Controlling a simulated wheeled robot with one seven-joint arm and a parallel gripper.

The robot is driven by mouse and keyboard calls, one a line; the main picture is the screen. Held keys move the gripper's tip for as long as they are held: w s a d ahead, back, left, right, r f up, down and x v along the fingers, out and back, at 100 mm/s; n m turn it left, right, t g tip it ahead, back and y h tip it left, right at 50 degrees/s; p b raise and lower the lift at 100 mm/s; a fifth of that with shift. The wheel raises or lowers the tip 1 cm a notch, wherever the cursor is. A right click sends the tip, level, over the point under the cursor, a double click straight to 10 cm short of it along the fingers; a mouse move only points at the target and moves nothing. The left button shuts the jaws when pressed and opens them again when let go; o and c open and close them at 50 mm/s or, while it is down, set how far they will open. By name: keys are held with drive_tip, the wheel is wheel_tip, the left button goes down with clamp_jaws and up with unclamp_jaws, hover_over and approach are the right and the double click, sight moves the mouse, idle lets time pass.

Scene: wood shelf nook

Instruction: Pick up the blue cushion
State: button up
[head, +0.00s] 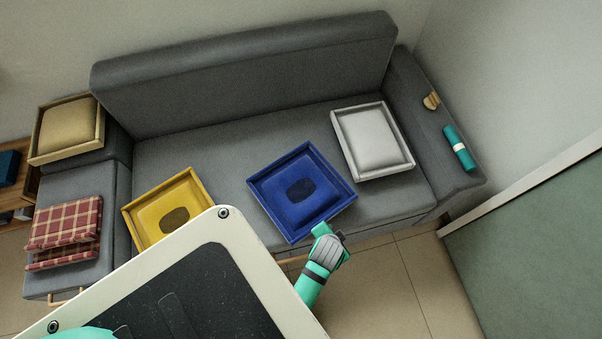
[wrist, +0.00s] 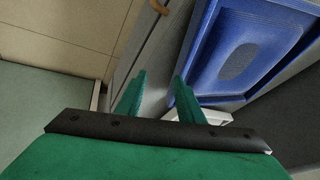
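The blue cushion (head: 318,205) is a square pad with a dark oval in its middle, inside a raised blue square frame, on the grey sofa seat. In the wrist view the blue cushion (wrist: 238,58) fills the upper right. My gripper (head: 330,231) is at the sofa's front edge, close by the cushion's lower right corner. In the wrist view my gripper (wrist: 160,80) has its two green fingers apart with nothing between them. The right finger appears next to the blue rim; I cannot tell if they touch.
A white framed cushion (head: 376,137) lies to the right and a yellow one (head: 150,213) to the left on the grey sofa (head: 215,150). A tan one (head: 68,128), red plaid cloths (head: 66,220) and a teal roll (head: 459,147) lie around. Tiled floor (head: 385,285) is clear in front.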

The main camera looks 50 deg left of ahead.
sight(326, 218)
drive_tip(key=w+a+r+g+h, duration=0.2)
drive_tip(key=w+a+r+g, duration=0.2)
drive_tip(key=a, duration=0.3)
drive_tip(key=shift+g, duration=0.3)
drive_tip(key=shift+s+a+f, duration=0.1)
drive_tip(key=shift+f, duration=1.7)
drive_tip(key=shift+s+a+f, duration=0.1)
drive_tip(key=shift+a+f, duration=0.05)
drive_tip(key=shift+f, duration=1.6)
drive_tip(key=shift+s+a+f, duration=0.1)
drive_tip(key=shift+f, duration=1.7)
clamp_jaws()
drive_tip(key=shift+w, duration=0.1)
